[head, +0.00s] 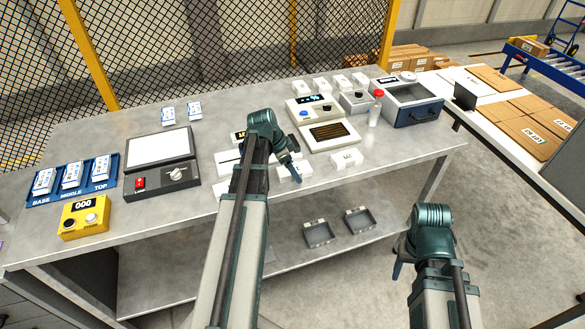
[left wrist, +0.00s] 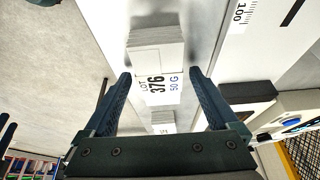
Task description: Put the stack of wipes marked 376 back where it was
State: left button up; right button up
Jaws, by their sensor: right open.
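The stack of wipes marked 376 (left wrist: 158,85) is a white block with a "LOT 376 50 G" label, upright on the bench in the left wrist view. In the head view a white stack (head: 297,172) at the bench's front edge, partly covered by my left gripper (head: 290,168), appears to be the same one. In the left wrist view my left gripper (left wrist: 161,88) is open, its fingers on either side of the stack with gaps visible. My right gripper (head: 398,270) is open and empty in front of the bench, partly hidden by its wrist.
Another white stack (head: 346,158) stands close by to the right.

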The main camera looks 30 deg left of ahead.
dwell(0.3)
pick_arm(q)
jog(key=shift+p+v, duration=0.9)
jog(key=p+v, duration=0.9)
jog(key=v, duration=0.1)
jog(key=shift+r+p, duration=0.25)
jog(key=shift+p, duration=0.1)
jog(key=s+d+n+g+y, duration=0.1)
jog(key=s+d, duration=0.3)
jog(key=d, duration=0.7)
jog(key=s+d+f+n+g+y, duration=0.1)
jog(key=s+d, duration=0.3)
jog(key=d, duration=0.7)
jog(key=s+d+n+g+y, duration=0.1)
jog(key=s+d, duration=0.3)
jog(key=d, duration=0.8)
jog(key=shift+s+f+n+g+y, duration=0.3)
jog(key=shift+s+n+y, duration=0.1)
jog(key=shift+n+y, duration=0.3)
